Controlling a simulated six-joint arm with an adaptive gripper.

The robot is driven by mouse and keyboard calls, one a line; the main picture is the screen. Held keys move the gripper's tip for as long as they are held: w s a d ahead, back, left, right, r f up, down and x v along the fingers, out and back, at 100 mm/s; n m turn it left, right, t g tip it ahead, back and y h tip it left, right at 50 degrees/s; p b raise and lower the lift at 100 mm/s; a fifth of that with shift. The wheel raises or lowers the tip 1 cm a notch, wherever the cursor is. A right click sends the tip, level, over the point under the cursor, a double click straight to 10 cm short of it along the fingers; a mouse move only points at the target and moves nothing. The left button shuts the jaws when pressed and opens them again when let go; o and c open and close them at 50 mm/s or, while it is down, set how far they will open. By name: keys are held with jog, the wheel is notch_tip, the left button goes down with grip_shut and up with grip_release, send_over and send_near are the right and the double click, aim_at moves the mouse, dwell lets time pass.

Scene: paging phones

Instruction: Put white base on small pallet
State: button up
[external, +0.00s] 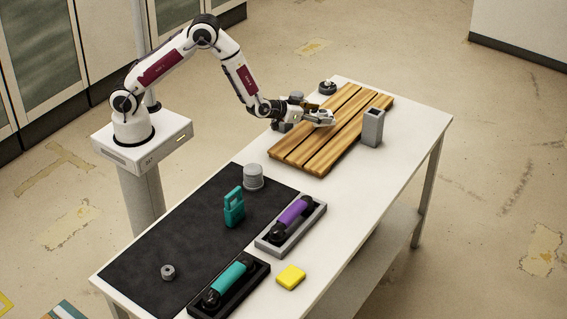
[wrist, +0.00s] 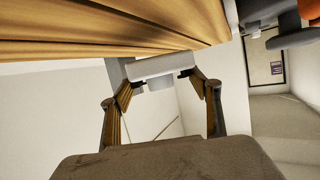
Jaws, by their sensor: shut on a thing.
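The small pallet (external: 302,150) is a slatted wooden board on the far half of the white table. It also fills the top of the wrist view (wrist: 110,28). My gripper (external: 307,111) is over the pallet's left side in the external view. It is shut on the white base (external: 323,118), a pale, flattish piece. In the wrist view the base (wrist: 158,67) sits between the two fingertips of the gripper (wrist: 160,84), close to the pallet edge. I cannot tell whether the base touches the pallet. The gripper partly hides the base in the external view.
A grey open box (external: 373,128) stands by the pallet's right edge, and a dark round object (external: 327,88) by its far left corner. A purple phone (external: 292,213), teal phone (external: 228,278), yellow block (external: 291,276) and grey cylinder (external: 253,177) occupy the near half.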

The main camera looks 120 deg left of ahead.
jog(key=shift+f, duration=0.1)
jog(key=shift+f, duration=1.75)
jog(key=shift+f, duration=0.15)
jog(key=o, duration=1.4)
jog(key=shift+c, duration=0.2)
jog(key=shift+v, duration=6.1)
